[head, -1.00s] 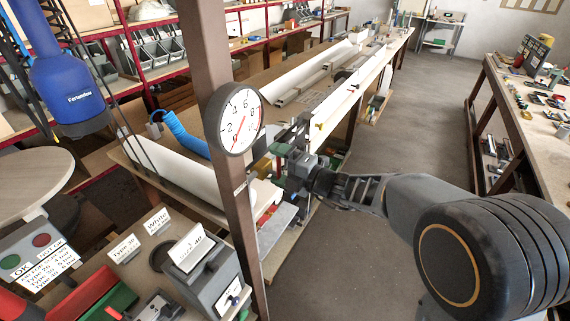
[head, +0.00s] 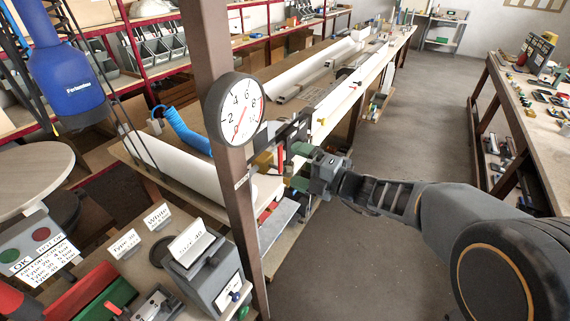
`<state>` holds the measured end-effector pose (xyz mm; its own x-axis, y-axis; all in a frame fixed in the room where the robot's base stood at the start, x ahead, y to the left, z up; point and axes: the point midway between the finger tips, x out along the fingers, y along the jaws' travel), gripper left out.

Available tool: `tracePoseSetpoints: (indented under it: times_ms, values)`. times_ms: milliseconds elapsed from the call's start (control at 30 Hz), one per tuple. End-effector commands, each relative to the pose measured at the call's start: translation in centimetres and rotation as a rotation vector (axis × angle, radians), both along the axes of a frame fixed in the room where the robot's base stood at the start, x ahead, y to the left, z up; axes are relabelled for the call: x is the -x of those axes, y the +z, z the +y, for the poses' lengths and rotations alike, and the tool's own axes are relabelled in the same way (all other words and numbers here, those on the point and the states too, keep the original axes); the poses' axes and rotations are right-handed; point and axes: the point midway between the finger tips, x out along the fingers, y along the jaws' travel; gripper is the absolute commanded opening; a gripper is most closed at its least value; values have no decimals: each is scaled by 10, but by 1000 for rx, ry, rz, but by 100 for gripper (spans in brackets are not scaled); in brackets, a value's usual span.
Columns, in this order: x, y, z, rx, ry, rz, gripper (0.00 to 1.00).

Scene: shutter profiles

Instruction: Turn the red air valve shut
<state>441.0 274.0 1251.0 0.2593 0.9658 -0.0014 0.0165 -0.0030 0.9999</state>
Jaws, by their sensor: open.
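A red lever (head: 281,148) stands roughly upright beside a brass-coloured fitting (head: 263,162), just right of the brown post; I take it as the red air valve. My gripper (head: 300,167) is just right of the lever, its two green-tipped fingers apart, one above the other. It is open, with nothing visible between the fingers. Whether a fingertip touches the lever I cannot tell. A round white pressure gauge (head: 236,108) is on the post, to the left of and above the valve.
The brown post (head: 207,45) stands close left of my gripper. A long workbench (head: 290,105) with white profiles runs behind. A control box (head: 205,275) and signs are at the lower left. The grey floor (head: 400,150) to the right is clear up to another bench (head: 535,115).

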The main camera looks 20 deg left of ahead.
Motion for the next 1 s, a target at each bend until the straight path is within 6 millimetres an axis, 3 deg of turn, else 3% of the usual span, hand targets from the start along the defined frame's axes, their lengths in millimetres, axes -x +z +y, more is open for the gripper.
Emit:
tracePoseSetpoints:
  times_ms: [200,400,600,1000]
  values:
    - [11,-2,-42,0,-2,-2,100]
    - [18,-1,-68,1,0,-1,100]
    - [22,-1,-78,1,2,2,100]
    - [22,-1,-79,0,3,2,100]
